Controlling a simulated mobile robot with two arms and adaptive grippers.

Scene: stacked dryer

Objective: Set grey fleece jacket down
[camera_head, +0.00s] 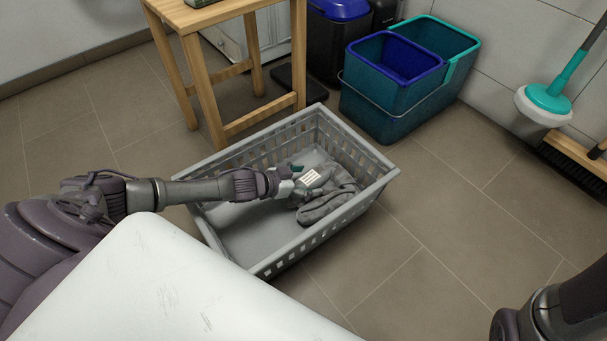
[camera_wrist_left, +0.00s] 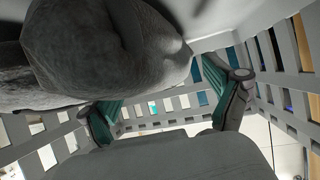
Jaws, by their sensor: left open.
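The grey fleece jacket (camera_head: 328,196) lies crumpled on the floor of the grey laundry basket (camera_head: 262,268), toward its right side. A white label shows on it. I cannot tell whether a finger touches the cloth. My right gripper is out of view; only part of my right arm shows at bottom right.
A wooden stool (camera_head: 235,70) stands behind the basket. A teal bucket (camera_head: 385,108) with a blue insert is at the back. A teal mop (camera_head: 548,98) and a broom (camera_head: 573,160) are at right. A white surface (camera_head: 150,290) fills the foreground. Floor right of the basket is clear.

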